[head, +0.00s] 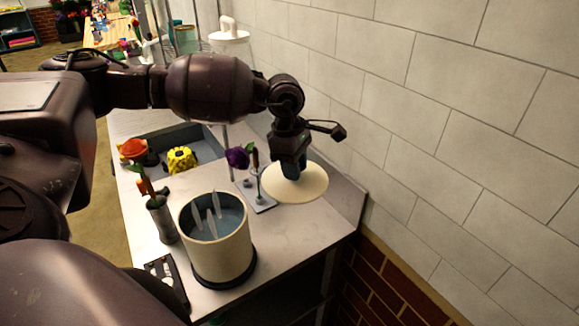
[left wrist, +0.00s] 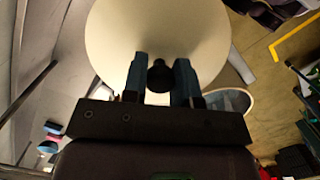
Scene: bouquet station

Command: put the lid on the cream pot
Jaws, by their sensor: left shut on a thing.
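The cream pot (head: 219,249) stands upright on the counter near its front end, its top open and some pale upright pieces showing inside. The lid (head: 296,187) is a cream disc held level by my left gripper (head: 291,172), behind and to the right of the pot in the head view. In the left wrist view the lid (left wrist: 160,30) fills the top middle, and my left gripper (left wrist: 159,78) is shut on its dark knob. Part of the pot's rim (left wrist: 240,98) shows past the lid there. My right gripper is not in view.
A grey tray (head: 208,138) with an orange and a yellow flower (head: 181,159) lies farther back. A purple flower (head: 237,157) stands on a small base between pot and lid. A dark vase (head: 161,220) stands left of the pot. The tiled wall (head: 440,110) bounds the right.

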